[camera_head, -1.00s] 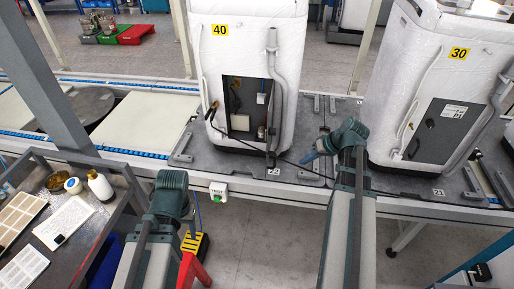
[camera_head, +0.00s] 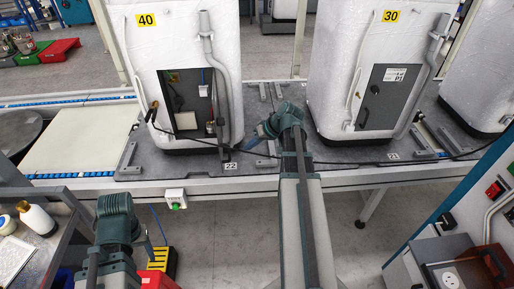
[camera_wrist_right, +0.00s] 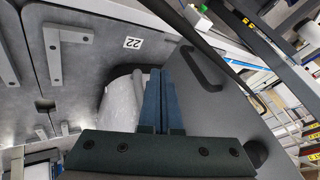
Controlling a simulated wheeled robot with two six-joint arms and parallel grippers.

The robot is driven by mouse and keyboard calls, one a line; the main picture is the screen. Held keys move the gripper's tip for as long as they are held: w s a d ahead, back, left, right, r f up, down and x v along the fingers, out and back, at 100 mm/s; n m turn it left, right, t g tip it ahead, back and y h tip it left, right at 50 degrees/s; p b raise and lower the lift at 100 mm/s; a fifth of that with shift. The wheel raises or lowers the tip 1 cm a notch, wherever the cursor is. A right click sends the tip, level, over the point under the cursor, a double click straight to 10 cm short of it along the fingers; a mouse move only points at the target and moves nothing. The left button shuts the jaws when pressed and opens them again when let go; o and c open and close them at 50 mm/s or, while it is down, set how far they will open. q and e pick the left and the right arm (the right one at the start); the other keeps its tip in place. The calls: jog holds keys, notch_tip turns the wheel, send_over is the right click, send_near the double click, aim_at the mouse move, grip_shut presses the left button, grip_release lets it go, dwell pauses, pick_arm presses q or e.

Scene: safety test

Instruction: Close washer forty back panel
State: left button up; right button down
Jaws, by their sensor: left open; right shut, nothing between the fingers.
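Washer forty (camera_head: 180,50), a white wrapped unit with a yellow "40" label, stands upright on the line at left of centre in the head view. Its back opening shows a dark interior (camera_head: 184,100) with parts inside. In the right wrist view a grey panel with a black handle (camera_wrist_right: 232,112) stands right of my fingers, apparently the open back panel. My right gripper (camera_head: 252,142) is shut and empty, low beside the washer's right side; its blue fingers (camera_wrist_right: 158,100) point towards the white body. Contact cannot be told. My left gripper (camera_head: 148,243) is open, low in front of the line.
Washer thirty (camera_head: 342,65), its grey panel (camera_head: 388,95) flush, stands to the right, with another white unit beyond. A dark cable crosses the line's plates. A bench with a bottle (camera_head: 38,220) is at lower left; a grey box (camera_head: 445,265) is at lower right.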

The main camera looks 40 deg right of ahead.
pick_arm(q)
jog(key=shift+f, duration=0.7)
pick_arm(e)
jog(key=shift+w+a+f, duration=0.25)
jog(key=shift+w+a, duration=0.1)
jog(key=shift+a, duration=0.4)
jog(key=shift+w+a+f, duration=0.2)
jog(key=shift+w+a, duration=0.1)
jog(key=shift+a, duration=0.4)
jog(key=shift+w+a+f, duration=0.25)
jog(key=shift+w+a, duration=0.1)
jog(key=shift+a, duration=0.4)
